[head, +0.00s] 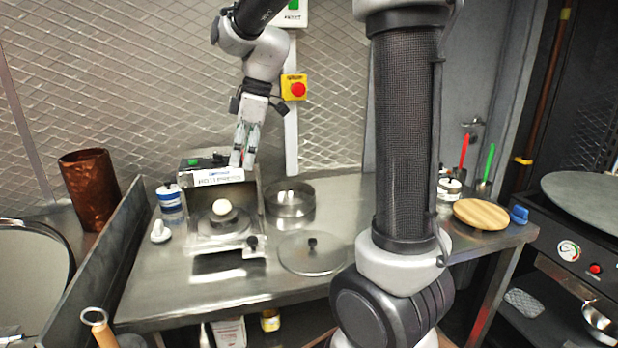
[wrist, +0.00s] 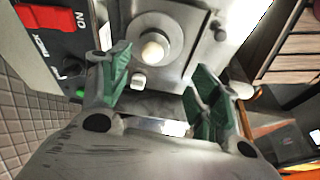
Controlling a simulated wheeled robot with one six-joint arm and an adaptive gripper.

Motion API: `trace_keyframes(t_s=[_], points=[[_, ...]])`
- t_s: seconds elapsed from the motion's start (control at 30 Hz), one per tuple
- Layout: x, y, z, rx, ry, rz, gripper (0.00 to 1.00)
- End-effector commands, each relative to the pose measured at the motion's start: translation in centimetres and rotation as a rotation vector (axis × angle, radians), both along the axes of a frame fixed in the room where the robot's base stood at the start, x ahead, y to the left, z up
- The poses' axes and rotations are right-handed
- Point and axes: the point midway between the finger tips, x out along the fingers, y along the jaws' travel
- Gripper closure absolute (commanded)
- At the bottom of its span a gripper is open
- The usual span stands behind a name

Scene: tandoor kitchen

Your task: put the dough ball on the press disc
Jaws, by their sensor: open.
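The dough ball (head: 222,207) is small, round and cream-white. It rests on the round grey press disc (head: 218,229) of the steel press, left of the table's middle. The wrist view also shows the ball (wrist: 152,50) on the pale disc, beyond my fingertips and apart from them. My gripper (head: 243,162) points down above and slightly right of the ball, in front of the press's labelled upper part. In the wrist view my gripper (wrist: 160,72) has its two green-padded fingers spread wide, with nothing between them.
A round steel pan (head: 290,200) and a flat lid with a black knob (head: 311,262) lie right of the press. A blue-and-white jar (head: 171,203) stands left. A wooden board (head: 482,213) lies far right. A metal divider (head: 115,255) edges the table's left side.

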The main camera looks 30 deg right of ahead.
Motion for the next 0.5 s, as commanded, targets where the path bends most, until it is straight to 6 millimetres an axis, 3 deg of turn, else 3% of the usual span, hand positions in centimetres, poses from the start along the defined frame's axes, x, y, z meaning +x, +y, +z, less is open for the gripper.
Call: trace_keyframes(t_s=[0.13, 0.3, 0.4, 0.5], points=[[-6.9, -3.1, 2.0, -0.021, -0.011, -0.308, 0.37], [-15.6, -6.5, 1.6, -0.012, -0.034, -0.734, 0.37], [-19.2, -7.9, 0.6, 0.010, -0.054, -0.934, 0.37], [-21.6, -8.8, -0.4, 0.032, -0.068, -1.073, 0.37]])
